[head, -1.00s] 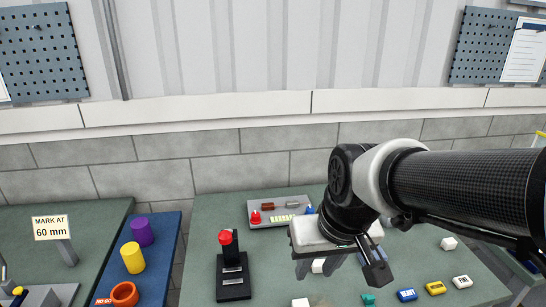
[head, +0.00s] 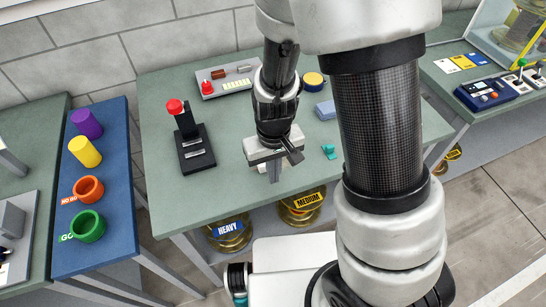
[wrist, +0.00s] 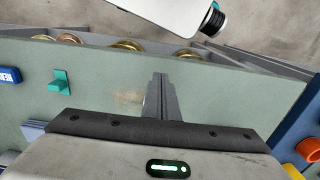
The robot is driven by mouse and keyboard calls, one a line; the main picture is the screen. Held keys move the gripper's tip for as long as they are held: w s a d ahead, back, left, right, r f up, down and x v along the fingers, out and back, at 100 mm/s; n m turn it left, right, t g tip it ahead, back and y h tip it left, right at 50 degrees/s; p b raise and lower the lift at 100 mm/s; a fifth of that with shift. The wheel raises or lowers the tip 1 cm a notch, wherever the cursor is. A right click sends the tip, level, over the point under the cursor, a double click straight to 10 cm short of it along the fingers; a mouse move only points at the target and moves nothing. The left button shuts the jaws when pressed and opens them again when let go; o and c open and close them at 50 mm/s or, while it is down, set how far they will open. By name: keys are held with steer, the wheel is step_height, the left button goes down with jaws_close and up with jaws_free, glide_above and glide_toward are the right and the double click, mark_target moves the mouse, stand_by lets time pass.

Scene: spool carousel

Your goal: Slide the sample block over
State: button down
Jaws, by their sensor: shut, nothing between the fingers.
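My gripper (head: 274,178) points down at the front middle of the green worktable (head: 225,190), its fingers together and empty. In the wrist view the closed fingers (wrist: 160,82) reach over the bare tabletop next to a pale scuffed patch. No block is clearly marked as the sample block. A pale blue-grey block (head: 326,110) lies right of and behind my gripper, apart from it. It also shows at the left edge of the wrist view (wrist: 32,130). A small teal piece (head: 328,151) lies nearer on the right. My gripper and arm hide part of the table.
A red-knobbed black stand (head: 195,150) and a grey tray (head: 230,83) are left and behind. A blue board (head: 115,210) with coloured cylinders and cups stands at left. Labelled spools (head: 230,240) sit under the table. The table's front left is clear.

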mark_target(274, 188)
step_height(274, 188, down, 4)
steer(key=w, duration=0.1)
steer(key=w+a, duration=0.1)
steer(key=w, duration=0.1)
steer(key=shift+w+r+p, duration=0.2)
steer(key=shift+p, duration=0.1)
steer(key=shift+w, duration=0.25)
steer(key=shift+w, duration=0.1)
steer(key=w+a, duration=0.1)
steer(key=w, duration=0.3)
steer(key=w+a+b, duration=0.1)
steer(key=w, duration=0.3)
steer(key=w+a+b, duration=0.1)
steer(key=w, duration=0.3)
steer(key=shift+w+a, duration=0.1)
steer(key=shift+a, duration=0.25)
